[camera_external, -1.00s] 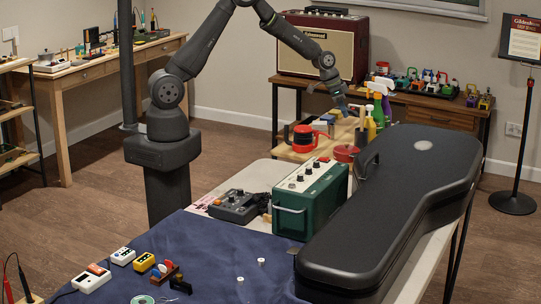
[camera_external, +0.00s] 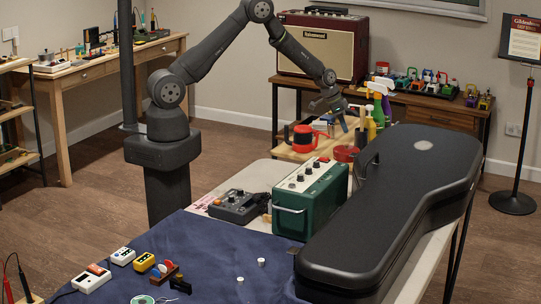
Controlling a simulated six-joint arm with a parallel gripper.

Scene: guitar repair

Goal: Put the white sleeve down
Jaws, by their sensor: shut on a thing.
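My gripper (camera_external: 338,122) hangs at the end of my arm above the wooden board on the side of the table beyond the green amplifier. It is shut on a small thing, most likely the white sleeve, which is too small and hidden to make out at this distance. Two small white cylinders (camera_external: 262,262) stand apart on the blue cloth (camera_external: 215,250) at the front, well away from my gripper.
A red-and-black pot-like thing (camera_external: 303,138), a red tub (camera_external: 346,153) and spray bottles (camera_external: 380,100) crowd around below and right of my gripper. The green amplifier (camera_external: 310,200) and black guitar case (camera_external: 400,200) stand in front. Bare blue cloth lies at the front.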

